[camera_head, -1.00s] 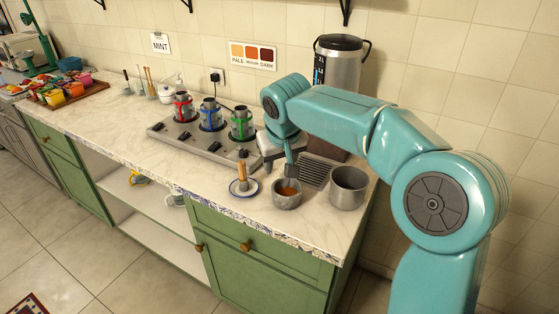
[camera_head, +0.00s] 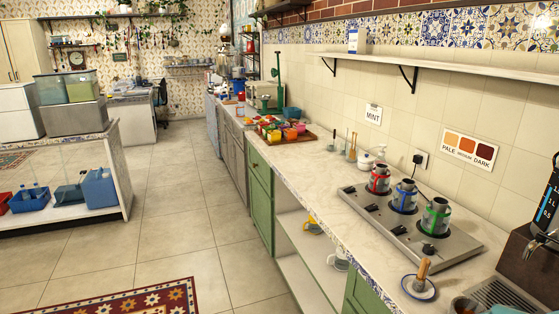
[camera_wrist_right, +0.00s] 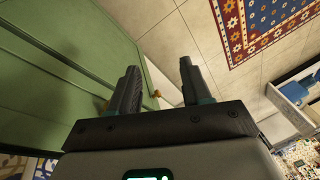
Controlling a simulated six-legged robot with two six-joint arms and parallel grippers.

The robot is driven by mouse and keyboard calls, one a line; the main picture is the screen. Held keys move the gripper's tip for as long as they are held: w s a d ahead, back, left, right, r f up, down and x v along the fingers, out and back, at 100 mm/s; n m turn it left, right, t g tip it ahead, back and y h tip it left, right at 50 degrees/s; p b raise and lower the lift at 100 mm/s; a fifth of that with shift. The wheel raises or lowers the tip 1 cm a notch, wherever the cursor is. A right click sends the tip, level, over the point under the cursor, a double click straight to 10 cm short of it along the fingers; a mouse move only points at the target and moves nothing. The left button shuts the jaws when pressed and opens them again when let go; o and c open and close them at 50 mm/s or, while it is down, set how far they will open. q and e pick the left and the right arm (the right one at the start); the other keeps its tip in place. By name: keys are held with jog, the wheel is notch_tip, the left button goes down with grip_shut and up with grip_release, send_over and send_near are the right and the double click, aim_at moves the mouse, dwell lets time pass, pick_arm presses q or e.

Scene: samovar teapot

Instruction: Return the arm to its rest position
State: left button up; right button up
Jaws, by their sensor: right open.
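My right gripper (camera_wrist_right: 158,78) shows in the right wrist view. Its two dark fingers are apart, with nothing between them. A green cabinet front (camera_wrist_right: 60,85) fills the left of that view, with a small knob (camera_wrist_right: 156,93) seen between the fingers. The tiled floor (camera_wrist_right: 165,45) lies beyond. Neither of my arms shows in the head view, and my left gripper is in no view.
Floor (camera_head: 185,195) beside the counter is clear; a patterned rug (camera_head: 130,299) lies there.

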jog(key=s+a+f+g, duration=0.1)
jog(key=s+a+f, duration=0.4)
jog(key=s, duration=0.4)
jog(key=s+a+f+g+y, duration=0.1)
jog(key=s+a+f, duration=0.4)
jog(key=s+f, duration=0.3)
jog(key=shift+s+a+m+y, duration=0.15)
jog(key=shift+s+m+y, duration=0.2)
jog(key=shift+s, duration=0.85)
jog(key=shift+f, duration=0.1)
